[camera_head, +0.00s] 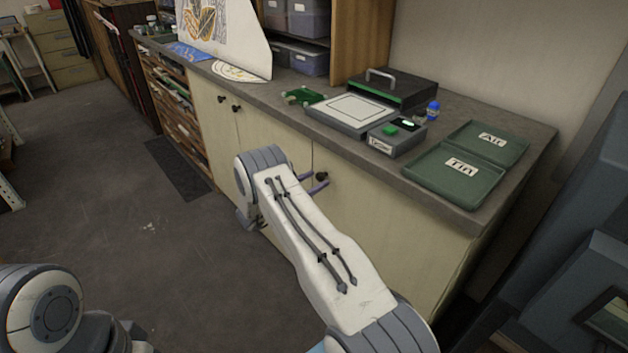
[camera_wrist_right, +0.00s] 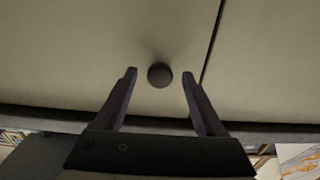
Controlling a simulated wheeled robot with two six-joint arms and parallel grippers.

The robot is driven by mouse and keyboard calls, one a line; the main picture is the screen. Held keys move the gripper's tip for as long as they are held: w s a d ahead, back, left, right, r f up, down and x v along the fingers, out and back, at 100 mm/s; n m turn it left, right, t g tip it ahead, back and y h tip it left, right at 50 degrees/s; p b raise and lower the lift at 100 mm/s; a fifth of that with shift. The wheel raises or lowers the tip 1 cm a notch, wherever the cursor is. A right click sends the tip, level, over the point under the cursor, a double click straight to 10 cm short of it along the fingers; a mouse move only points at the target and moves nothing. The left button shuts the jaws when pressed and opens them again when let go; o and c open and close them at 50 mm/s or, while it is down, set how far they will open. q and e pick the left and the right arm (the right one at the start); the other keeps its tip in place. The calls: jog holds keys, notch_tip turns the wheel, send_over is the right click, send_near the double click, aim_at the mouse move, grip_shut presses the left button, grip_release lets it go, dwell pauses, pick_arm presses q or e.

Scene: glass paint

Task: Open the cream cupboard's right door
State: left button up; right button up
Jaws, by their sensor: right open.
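The cream cupboard's right door (camera_head: 385,228) is the wide panel under the right part of the counter. It looks closed, with a dark seam along its left edge. Its round dark knob (camera_head: 322,176) sits near the top of that edge. My right gripper (camera_head: 317,183) is open at the knob, partly hidden by my forearm. In the right wrist view the knob (camera_wrist_right: 160,76) shows between the two spread fingertips, with a gap on each side. The door panel (camera_wrist_right: 100,45) and seam show behind it. My left gripper is out of view; only part of the left arm shows.
The grey counter (camera_head: 285,98) above the doors holds a flat device (camera_head: 350,114), a small green-buttoned box (camera_head: 397,139) and green trays (camera_head: 455,176). Two more knobs (camera_head: 236,108) are on the doors further left. The floor (camera_head: 110,220) before the cupboard is clear. Dark equipment (camera_head: 590,200) stands at right.

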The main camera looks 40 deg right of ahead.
grip_shut()
dwell(1.5)
